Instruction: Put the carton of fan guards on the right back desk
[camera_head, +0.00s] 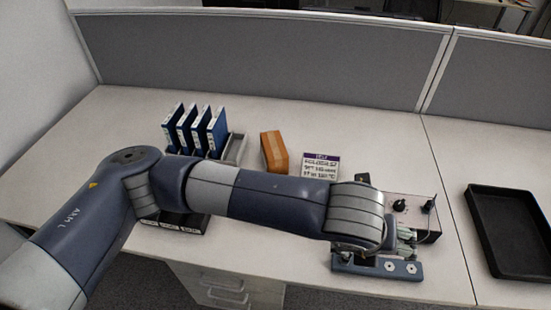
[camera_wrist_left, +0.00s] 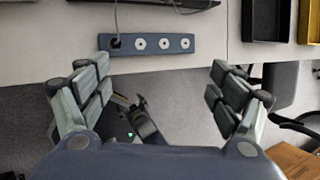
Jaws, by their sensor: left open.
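Another brown cardboard surface shows at the lower right of the left wrist view (camera_wrist_left: 296,160), cut off by the edge. No label is readable on either, so I cannot tell which holds fan guards. My left gripper (camera_wrist_left: 162,88) is open and empty, with grey floor between its fingers. In the head view it is mostly hidden at the end of my arm, over the desk's front edge. My right gripper is not in view.
A blue-grey bar with round fittings (camera_wrist_left: 152,45) lies at the desk edge near my left gripper. A control box with knobs (camera_head: 408,207), a sign (camera_head: 320,166), blue binders (camera_head: 196,130) and a black tray (camera_head: 508,232) stand on the desks. Grey partitions (camera_head: 270,55) close the back.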

